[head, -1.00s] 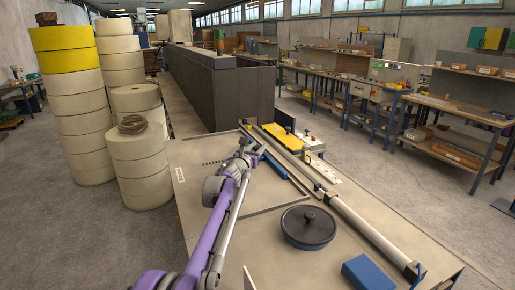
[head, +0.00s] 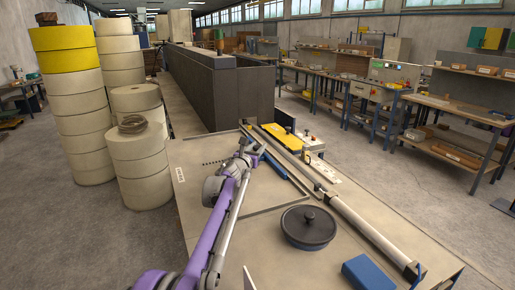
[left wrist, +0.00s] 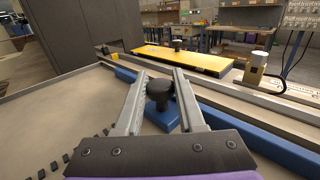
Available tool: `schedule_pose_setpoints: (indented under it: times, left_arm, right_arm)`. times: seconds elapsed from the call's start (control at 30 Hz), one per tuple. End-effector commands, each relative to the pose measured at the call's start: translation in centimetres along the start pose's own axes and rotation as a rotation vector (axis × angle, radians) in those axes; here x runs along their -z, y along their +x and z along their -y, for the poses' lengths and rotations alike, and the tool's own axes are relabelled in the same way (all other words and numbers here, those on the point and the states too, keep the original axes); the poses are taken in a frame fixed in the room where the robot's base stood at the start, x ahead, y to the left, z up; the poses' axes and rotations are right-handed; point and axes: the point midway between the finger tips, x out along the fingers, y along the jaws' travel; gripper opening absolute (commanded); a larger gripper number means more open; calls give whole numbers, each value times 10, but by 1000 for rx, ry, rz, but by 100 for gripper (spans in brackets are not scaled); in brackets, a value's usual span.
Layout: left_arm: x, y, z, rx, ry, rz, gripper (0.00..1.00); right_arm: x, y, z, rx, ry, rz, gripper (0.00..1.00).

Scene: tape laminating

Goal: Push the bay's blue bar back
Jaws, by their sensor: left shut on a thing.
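The blue bar (head: 283,174) lies along the right side of the bay, beside a long pale rail. In the left wrist view the blue bar (left wrist: 250,153) crosses behind my gripper, with a blue plate and a black knob (left wrist: 161,93) on it. My left gripper (head: 252,147) reaches over the bay to the bar's far part. In the left wrist view my left gripper (left wrist: 160,80) has its two fingers on either side of the knob and is shut on it. The fingers hide part of the bar. My right gripper is not in view.
A yellow plate (head: 283,137) lies beyond the rail (head: 370,237). A round dark lidded pan (head: 308,228) and a blue block (head: 369,271) sit on the near table. Stacks of pale rolls (head: 138,150) stand at left. The bay floor (head: 197,182) has bare room.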

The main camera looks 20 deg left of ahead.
Motion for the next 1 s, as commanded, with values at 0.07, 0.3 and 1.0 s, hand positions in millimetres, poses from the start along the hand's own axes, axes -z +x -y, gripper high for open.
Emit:
schedule_pose_setpoints:
  times: [0.07, 0.3, 1.0]
  left_arm:
    - [0, 0, 0, 0, 0, 0, 0]
    - [0, 0, 0, 0, 0, 0, 0]
    - [1, -72, -73, -5, 2, -1, 0]
  right_arm:
    - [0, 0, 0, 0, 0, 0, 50]
    - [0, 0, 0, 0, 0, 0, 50]
    - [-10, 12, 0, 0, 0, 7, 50]
